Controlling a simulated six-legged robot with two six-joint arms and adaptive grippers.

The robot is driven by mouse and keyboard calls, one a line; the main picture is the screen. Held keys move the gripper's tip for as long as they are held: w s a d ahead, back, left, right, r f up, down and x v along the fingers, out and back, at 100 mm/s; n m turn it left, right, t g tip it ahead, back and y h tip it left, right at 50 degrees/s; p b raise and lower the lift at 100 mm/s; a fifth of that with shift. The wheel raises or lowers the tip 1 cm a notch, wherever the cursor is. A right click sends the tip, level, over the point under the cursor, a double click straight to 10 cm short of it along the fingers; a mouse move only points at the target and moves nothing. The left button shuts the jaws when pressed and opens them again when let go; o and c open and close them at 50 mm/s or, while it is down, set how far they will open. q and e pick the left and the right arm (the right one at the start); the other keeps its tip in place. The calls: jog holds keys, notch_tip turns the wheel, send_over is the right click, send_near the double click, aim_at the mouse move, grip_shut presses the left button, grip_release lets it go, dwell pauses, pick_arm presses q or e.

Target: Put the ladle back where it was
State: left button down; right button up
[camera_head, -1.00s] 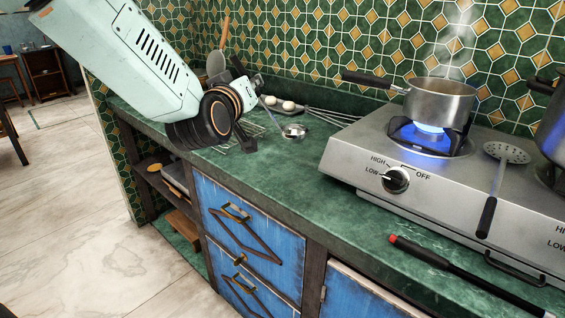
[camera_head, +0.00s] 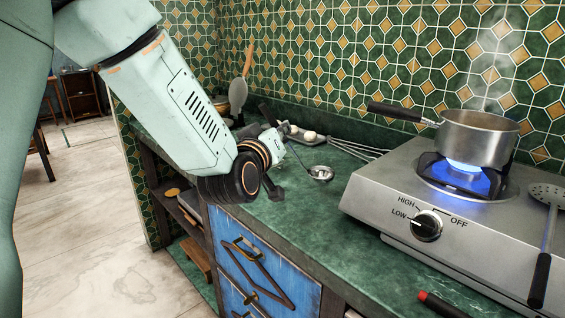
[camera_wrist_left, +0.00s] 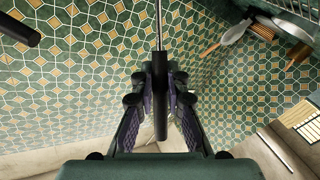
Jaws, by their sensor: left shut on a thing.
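The ladle is in my left gripper (camera_head: 283,150). In the head view its small metal bowl (camera_head: 320,173) is just to the right of the fingers, over the green counter; I cannot tell whether it touches the counter. In the left wrist view the ladle's dark handle (camera_wrist_left: 160,95) stands between the two fingers, which are shut on it, with a thin metal shaft running up out of the picture. The wrist and fingers hide part of the handle in the head view. My right gripper is not in view.
The gas hotplate (camera_head: 400,198) is at right, with a steaming pot (camera_head: 478,140) over a lit blue flame. A slotted skimmer (camera_head: 545,240) lies on it.

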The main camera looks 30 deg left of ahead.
pick_arm(q)
jog(key=f, duration=0.1)
jog(key=f+b, duration=0.1)
jog(key=f, duration=0.3)
jog(key=shift+w+a, duration=0.25)
jog(key=c, duration=1.8)
grip_release()
jog(key=shift+w+a, duration=0.1)
jog(key=o, duration=0.4)
jog(key=shift+s+d+r, duration=0.2)
jog(key=shift+s, duration=0.1)
jog(key=shift+o, duration=0.2)
jog(key=s+d+p, duration=0.2)
jog(key=s+p, duration=0.7)
jog(key=s, duration=0.2)
jog(key=shift+s+p, duration=0.25)
jog(key=shift+p, duration=0.05)
